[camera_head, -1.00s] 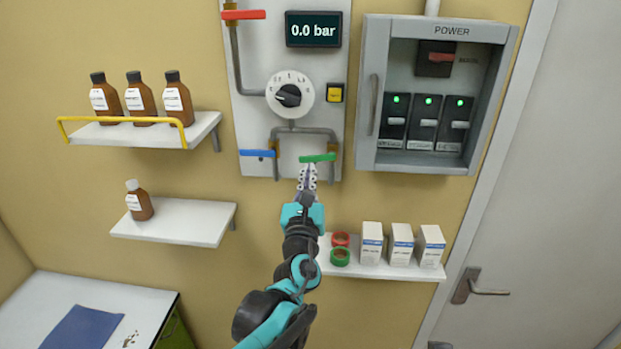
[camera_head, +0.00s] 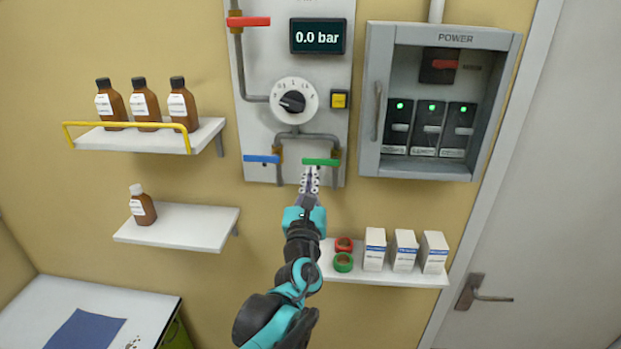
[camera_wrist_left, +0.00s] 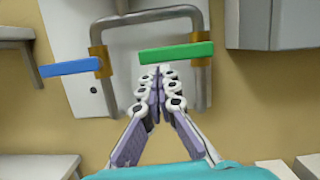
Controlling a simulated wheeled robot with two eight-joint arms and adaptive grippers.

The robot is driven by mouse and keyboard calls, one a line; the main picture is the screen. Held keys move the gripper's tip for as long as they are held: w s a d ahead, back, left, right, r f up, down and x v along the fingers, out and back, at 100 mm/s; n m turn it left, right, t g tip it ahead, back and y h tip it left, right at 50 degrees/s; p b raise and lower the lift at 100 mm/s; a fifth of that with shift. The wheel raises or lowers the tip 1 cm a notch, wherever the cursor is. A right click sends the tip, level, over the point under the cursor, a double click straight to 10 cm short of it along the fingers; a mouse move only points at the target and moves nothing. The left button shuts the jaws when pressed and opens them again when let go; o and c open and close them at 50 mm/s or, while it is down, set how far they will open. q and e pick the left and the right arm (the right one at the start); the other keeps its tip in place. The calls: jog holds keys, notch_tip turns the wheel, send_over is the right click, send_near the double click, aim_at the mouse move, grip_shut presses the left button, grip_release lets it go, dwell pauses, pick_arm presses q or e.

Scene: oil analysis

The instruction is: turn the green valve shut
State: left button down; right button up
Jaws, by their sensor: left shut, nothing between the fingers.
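The green valve (camera_head: 321,162) has a flat green handle lying crosswise, at the lower right of the pipe panel; it also shows in the left wrist view (camera_wrist_left: 177,53). Its handle reaches left from a brass fitting (camera_wrist_left: 201,52) on the vertical pipe. My left gripper (camera_head: 311,170) is shut and empty, its tips just below the handle's left half. In the left wrist view the closed fingertips (camera_wrist_left: 158,72) are close under the handle; I cannot tell whether they touch. My right gripper is not in view.
A blue valve handle (camera_head: 262,158) lies crosswise left of the green one. A red handle (camera_head: 248,21) is higher up. The power cabinet (camera_head: 370,150) stands out on the right. A shelf (camera_head: 400,279) with white boxes and rings is below right.

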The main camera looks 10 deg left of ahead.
pick_arm(q)
jog(key=s+f+b, duration=0.3)
jog(key=s+f, duration=0.3)
jog(key=s, duration=0.3)
jog(key=shift+s+f, duration=0.15)
jog(key=shift+s, duration=0.25)
jog(key=s+a+f+n+g+y+b, duration=0.35)
jog(key=a+f+n+b, duration=0.25)
jog(key=a+f+n, duration=0.45)
jog(key=s+a+f+n+g+y+b, duration=0.2)
jog(key=s+a+f+n+g+b, duration=0.4)
jog(key=f+n, duration=0.65)
jog(key=s+d+f+n+g+h+b, duration=0.2)
jog(key=f+n, duration=0.4)
jog(key=f, duration=0.4)
jog(key=s+d+f+n+g+h+b, duration=0.2)
jog(key=s+d+f+n+h+b, duration=0.1)
jog(key=f, duration=0.7)
jog(key=s+n+h+b, duration=0.1)
jog(key=s+n+b, duration=0.1)
jog(key=s+b, duration=0.1)
jog(key=shift+s+n+b, duration=0.25)
jog(key=shift+n+b, duration=0.15)
jog(key=shift+b, duration=0.05)
